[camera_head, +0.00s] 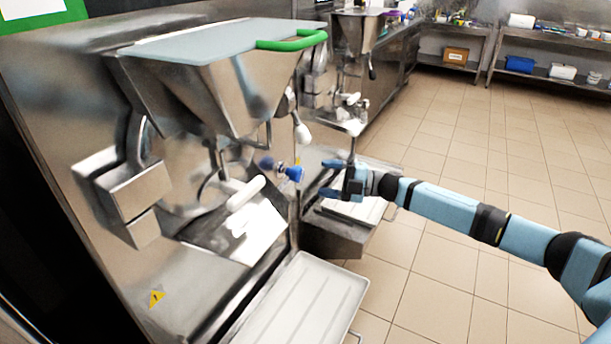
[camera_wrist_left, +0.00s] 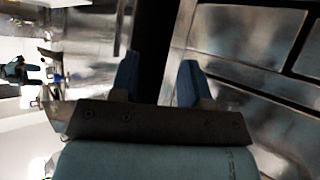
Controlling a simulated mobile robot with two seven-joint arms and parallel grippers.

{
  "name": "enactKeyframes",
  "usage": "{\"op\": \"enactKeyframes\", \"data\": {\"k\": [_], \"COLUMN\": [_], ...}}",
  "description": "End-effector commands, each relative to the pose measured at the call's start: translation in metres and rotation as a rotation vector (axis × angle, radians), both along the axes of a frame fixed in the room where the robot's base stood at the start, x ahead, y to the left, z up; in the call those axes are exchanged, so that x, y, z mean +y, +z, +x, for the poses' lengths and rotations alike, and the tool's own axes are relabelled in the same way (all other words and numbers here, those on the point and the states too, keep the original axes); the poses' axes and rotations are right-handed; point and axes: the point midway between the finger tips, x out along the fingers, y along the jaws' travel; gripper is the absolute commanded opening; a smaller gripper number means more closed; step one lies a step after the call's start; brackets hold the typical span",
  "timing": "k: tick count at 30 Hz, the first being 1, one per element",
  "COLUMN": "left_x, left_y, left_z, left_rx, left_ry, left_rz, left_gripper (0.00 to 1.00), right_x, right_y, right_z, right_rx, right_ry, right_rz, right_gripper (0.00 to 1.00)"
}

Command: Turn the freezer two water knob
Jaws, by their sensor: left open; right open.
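A blue knob (camera_head: 294,174) sticks out from the right side of the near freezer (camera_head: 100,90), below its hopper. A darker blue round part (camera_head: 267,163) sits just left of it. My right gripper (camera_head: 331,178) is open and empty, a little right of the blue knob, with its fingers pointing left toward it. A gap shows between them. My left gripper (camera_wrist_left: 157,76) is seen only in the left wrist view. Its two blue fingers are apart with nothing between them, in front of a dark gap beside metal panels.
A hopper with a pale lid (camera_head: 200,42) and green handle (camera_head: 292,41) overhangs the near freezer. A white tray (camera_head: 305,300) juts out in front. A second freezer (camera_head: 352,40) stands behind. The tiled floor (camera_head: 480,150) on the right is clear.

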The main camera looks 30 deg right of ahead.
Motion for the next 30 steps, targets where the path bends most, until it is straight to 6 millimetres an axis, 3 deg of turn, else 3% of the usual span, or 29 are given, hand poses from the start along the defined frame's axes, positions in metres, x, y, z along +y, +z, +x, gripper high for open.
{"op": "enactKeyframes", "data": {"k": [3,9,30], "left_x": [0.0,0.0,0.0], "left_y": [0.0,0.0,0.0], "left_z": [0.0,0.0,0.0], "left_rx": [-0.001,-0.001,-0.001], "left_ry": [0.0,0.0,0.0], "left_rz": [0.0,0.0,0.001], "left_gripper": [0.43,0.43,0.43], "right_x": [-0.017,-0.032,-0.034], "right_y": [-0.003,-0.004,-0.003], "right_z": [-0.014,-0.024,-0.025], "right_rx": [0.003,0.001,0.0], "right_ry": [0.0,0.0,0.0], "right_rz": [-0.001,0.0,0.0], "right_gripper": [0.69,0.69,0.69]}}
